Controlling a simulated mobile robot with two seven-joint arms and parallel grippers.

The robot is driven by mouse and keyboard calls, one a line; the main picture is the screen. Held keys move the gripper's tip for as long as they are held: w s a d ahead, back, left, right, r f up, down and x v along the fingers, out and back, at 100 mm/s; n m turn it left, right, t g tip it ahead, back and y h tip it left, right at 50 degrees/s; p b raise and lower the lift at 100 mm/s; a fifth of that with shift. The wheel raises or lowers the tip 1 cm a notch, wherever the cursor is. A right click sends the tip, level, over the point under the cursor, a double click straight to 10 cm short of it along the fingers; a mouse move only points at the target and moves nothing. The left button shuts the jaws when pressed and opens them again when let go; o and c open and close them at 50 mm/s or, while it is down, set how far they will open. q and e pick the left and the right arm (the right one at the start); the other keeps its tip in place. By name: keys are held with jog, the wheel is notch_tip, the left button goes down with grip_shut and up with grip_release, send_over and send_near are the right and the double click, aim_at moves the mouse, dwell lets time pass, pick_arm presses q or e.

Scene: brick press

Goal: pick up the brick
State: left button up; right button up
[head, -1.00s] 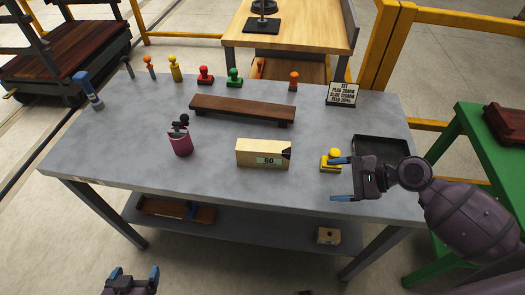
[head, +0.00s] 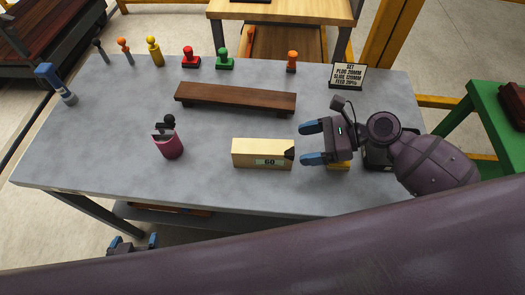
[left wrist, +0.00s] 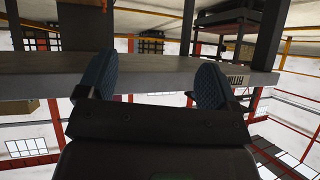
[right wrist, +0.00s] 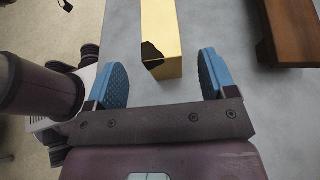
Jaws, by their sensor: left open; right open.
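The brick is a pale yellow block (head: 262,152) with a "60" label on its front and a dark patch at its right end. It lies on the grey table (head: 225,190). My right gripper (head: 312,143) is open and empty just right of the brick, its blue fingers pointing at the dark-patched end. In the right wrist view the brick (right wrist: 161,25) lies ahead of the gap between the open fingers; I see no contact. My left gripper (head: 132,243) is open and empty, below the table's front edge. The left wrist view shows the table's underside and no brick.
A dark brown plank (head: 235,98) lies behind the brick. A yellow-based object (head: 338,166) and a dark tray (head: 378,160) are partly hidden under my right arm. Several coloured knobs and a sign (head: 347,76) line the back.

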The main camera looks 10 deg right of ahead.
aim_at(286, 147)
jog(key=shift+x, duration=3)
jog(key=shift+w, duration=0.1)
jog(key=c, duration=1)
jog(key=shift+o, duration=0.2)
